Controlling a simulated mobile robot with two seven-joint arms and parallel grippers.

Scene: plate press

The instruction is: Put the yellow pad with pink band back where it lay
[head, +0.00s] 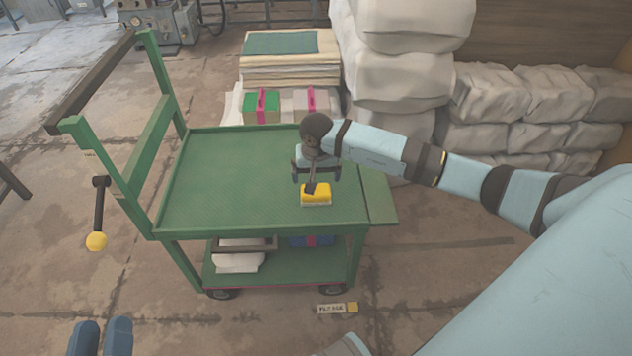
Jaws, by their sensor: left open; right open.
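The yellow pad (317,195) with pale sides sits on the green top of the cart (225,190), near its front right edge. I cannot make out its pink band from here. My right gripper (315,181) is open, directly over and behind the pad. A dark finger overlaps the pad's top left, and I cannot tell whether it touches. My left gripper (102,336) shows only as two dark blue-grey fingertips at the bottom left edge, open and empty, far from the pad.
A green pad (251,108) and a greyish pad (300,104), each with a pink band, lie behind the cart before a sheet stack (288,72). White sacks (405,80) stand behind right. The lower shelf holds a white bundle (235,262). A floor label (331,309) lies in front.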

